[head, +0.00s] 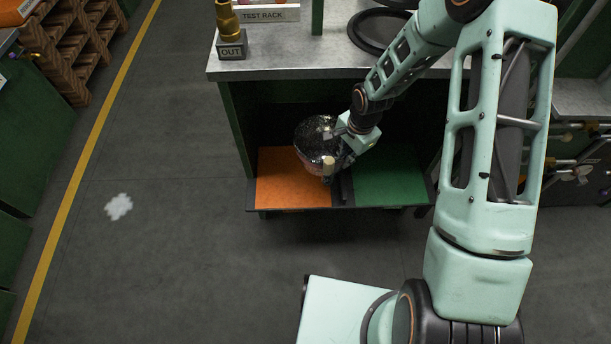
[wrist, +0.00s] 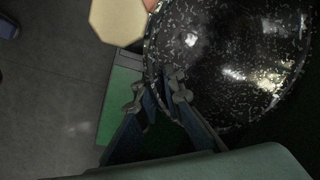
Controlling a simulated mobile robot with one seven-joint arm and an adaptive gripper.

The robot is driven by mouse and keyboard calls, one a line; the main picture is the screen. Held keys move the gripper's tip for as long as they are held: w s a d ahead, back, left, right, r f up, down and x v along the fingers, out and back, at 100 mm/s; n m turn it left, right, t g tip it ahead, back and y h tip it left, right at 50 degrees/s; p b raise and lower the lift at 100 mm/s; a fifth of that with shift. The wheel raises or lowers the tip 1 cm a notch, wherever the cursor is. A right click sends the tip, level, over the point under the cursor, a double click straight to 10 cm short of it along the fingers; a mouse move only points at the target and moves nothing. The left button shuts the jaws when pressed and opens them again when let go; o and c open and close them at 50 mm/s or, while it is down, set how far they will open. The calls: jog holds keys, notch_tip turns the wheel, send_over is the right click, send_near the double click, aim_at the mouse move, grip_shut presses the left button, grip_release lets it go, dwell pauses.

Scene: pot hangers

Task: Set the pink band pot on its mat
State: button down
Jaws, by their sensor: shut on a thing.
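The pot (head: 310,135) is a round black vessel with white speckles, and its lower side looks reddish-pink in the head view. It also fills the upper right of the wrist view (wrist: 230,60). A pale knob-like end (head: 328,165) sticks out at its front, also large in the wrist view (wrist: 118,20). My gripper (head: 337,133) is shut on the pot's rim; its fingers (wrist: 158,97) meet at the pot's edge in the wrist view. The pot is at the right part of the orange mat (head: 283,187); whether it touches is unclear.
A green mat (head: 390,180) lies right of the orange one, with a dark divider (head: 343,188) between them on the low shelf. The grey worktop (head: 285,65) overhangs the shelf. A brass piece on an OUT block (head: 231,47) stands at its left corner. The floor to the left is clear.

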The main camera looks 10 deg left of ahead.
aim_at(311, 171)
jog(key=a, duration=0.1)
jog(key=a+f, duration=0.1)
jog(key=a, duration=0.1)
jog(key=a+f+b, duration=0.1)
jog(key=shift+s+a, duration=0.2)
jog(key=shift+s, duration=0.2)
jog(key=a+f, duration=0.1)
jog(key=a+f+b, duration=0.1)
jog(key=a+f, duration=0.3)
jog(key=shift+s+f+b, duration=0.2)
jog(key=shift+s+b, duration=0.15)
jog(key=shift+s, duration=0.05)
jog(key=shift+a+f+b, duration=0.15)
jog(key=shift+f+b, duration=0.25)
jog(key=shift+f, duration=0.55)
jog(key=shift+a+f+b, duration=0.15)
jog(key=shift+f+b, duration=0.2)
jog(key=shift+f, duration=0.6)
jog(key=c, duration=2.5)
grip_release()
jog(key=shift+s+f, duration=0.1)
jog(key=shift+f, duration=0.05)
jog(key=o, duration=0.5)
jog(key=shift+c, duration=0.2)
